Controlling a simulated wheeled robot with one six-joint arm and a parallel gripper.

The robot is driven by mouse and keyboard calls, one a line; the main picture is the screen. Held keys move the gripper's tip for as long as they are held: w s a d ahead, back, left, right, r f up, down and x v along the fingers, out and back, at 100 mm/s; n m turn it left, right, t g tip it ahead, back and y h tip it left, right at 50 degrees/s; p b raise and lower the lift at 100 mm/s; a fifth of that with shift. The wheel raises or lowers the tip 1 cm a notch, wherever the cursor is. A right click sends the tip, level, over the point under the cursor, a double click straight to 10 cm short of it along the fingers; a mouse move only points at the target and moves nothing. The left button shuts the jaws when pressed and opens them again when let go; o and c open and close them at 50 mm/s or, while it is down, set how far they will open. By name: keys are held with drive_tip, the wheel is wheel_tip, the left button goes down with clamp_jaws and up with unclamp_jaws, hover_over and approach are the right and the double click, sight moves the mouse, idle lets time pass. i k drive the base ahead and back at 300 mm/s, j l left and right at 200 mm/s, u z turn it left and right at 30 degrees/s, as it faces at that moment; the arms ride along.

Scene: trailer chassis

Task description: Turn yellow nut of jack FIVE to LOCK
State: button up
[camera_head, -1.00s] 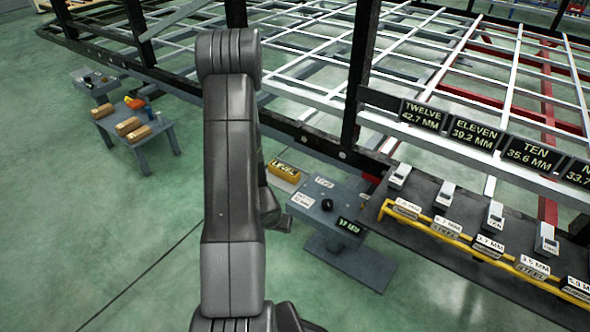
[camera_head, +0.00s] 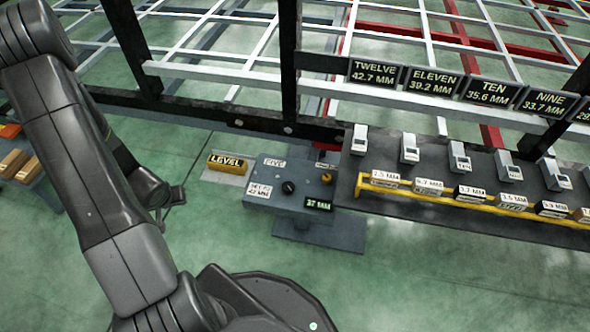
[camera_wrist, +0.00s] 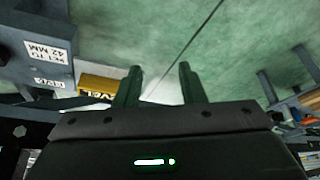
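The jack FIVE (camera_head: 300,201) is a grey box in the middle of the head view. Its labels read FIVE and SET TO 42 MM, and its display (camera_head: 319,204) reads 37 MM. The yellow nut (camera_head: 327,179) is on the right part of its top, beside a black knob (camera_head: 288,187). The nut's exact setting is too small to read. My gripper (camera_wrist: 159,70) is open and empty in the wrist view, over the floor. The jack's edge (camera_wrist: 25,70) shows at the upper left there, with the nut out of view.
A yellow LEVEL block (camera_head: 227,164) sits on a pale plate left of the jack; it also shows in the wrist view (camera_wrist: 98,88). Right of the jack is a dark bench (camera_head: 390,160) with gauges and a yellow rail. Black chassis posts stand behind. Open floor lies in front.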

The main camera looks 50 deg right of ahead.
sight(326, 178)
drive_tip(key=i+z, duration=0.15)
drive_tip(key=z, duration=0.25)
drive_tip(key=i+z, duration=0.15)
drive_tip(key=z, duration=0.25)
drive_tip(key=i+j+z, duration=0.1)
drive_tip(key=z, duration=0.3)
drive_tip(key=i+z, duration=0.2)
drive_tip(key=z, duration=0.2)
drive_tip(key=i+z, duration=0.15)
drive_tip(key=z, duration=0.3)
drive_tip(key=i+j+z, duration=0.1)
drive_tip(key=z, duration=0.3)
drive_tip(key=i+j, duration=0.05)
